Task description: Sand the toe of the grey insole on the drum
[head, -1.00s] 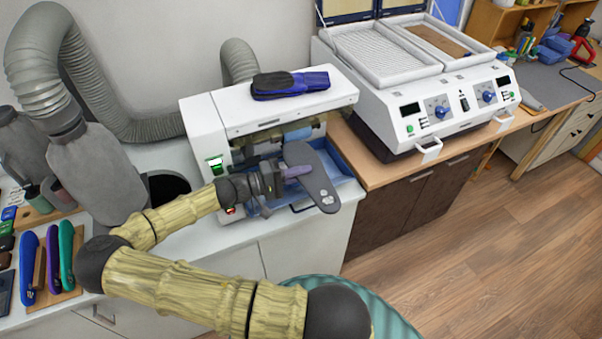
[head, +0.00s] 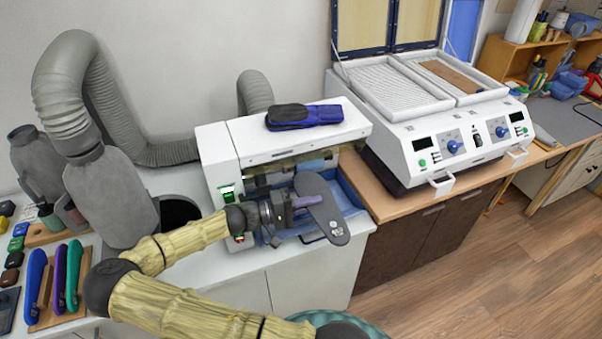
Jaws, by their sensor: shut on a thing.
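The grey insole (head: 326,212) is held in my gripper (head: 292,204) in front of the white sanding machine. A drum (head: 308,165) shows partly in the opening. I cannot tell whether the insole touches it.
A purple and black pair of insoles (head: 304,116) lies on the machine's top. A blue tray (head: 350,196) is under the opening. A grey hose (head: 68,98) and canister stand left. A white double heater (head: 440,125) with open lids is right.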

